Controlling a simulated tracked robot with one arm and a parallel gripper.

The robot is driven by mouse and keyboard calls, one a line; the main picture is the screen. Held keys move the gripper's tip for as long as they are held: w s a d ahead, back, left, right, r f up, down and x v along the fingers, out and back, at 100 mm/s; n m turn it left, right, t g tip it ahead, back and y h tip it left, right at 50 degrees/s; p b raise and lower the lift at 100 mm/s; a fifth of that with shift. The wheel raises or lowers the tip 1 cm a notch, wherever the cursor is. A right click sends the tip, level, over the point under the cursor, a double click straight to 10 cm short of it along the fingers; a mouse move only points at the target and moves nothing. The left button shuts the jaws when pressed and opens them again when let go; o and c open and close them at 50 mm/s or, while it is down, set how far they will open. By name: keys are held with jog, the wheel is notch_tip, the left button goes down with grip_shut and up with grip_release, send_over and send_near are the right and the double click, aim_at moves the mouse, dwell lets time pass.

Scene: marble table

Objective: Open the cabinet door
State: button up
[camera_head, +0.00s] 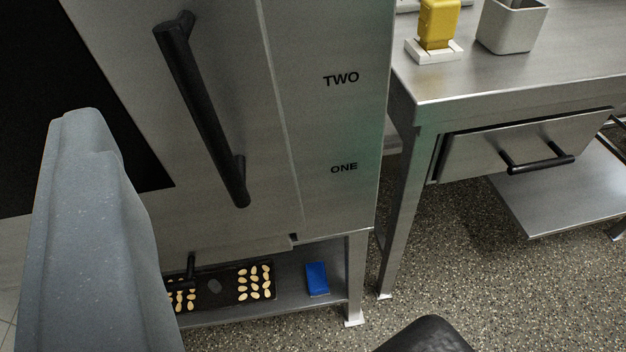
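The steel cabinet (330,120) fills the upper left and middle. Its door (235,50) has a dark window at the left and looks shut, with a thin seam along its right edge. A long black bar handle (205,115) slants down the door. A large grey-blue part of mine (95,230) stands close to the camera at the left and covers part of the door. A black rounded part (425,338) shows at the bottom edge. I cannot make out both fingertips of my gripper, and nothing is seen touching the handle.
A tray of pale pieces (225,288) and a blue block (317,279) are on the shelf below the cabinet. At the right, a steel table (480,85) has a drawer (530,145), a yellow item (438,22) and a grey container (512,27). Speckled floor (460,260) is clear between.

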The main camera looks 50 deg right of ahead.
aim_at(212, 138)
jog(key=s+d+f+g+h+b, duration=0.1)
jog(key=s+d+f+h, duration=0.15)
jog(key=f, duration=0.65)
jog(key=shift+h, duration=0.25)
jog(key=b+x, duration=0.1)
jog(key=x, duration=1.2)
jog(key=shift+d, duration=0.2)
jog(key=shift+w+d+r, duration=0.1)
jog(key=shift+w+d, duration=0.15)
jog(key=shift+w, duration=0.15)
grip_shut()
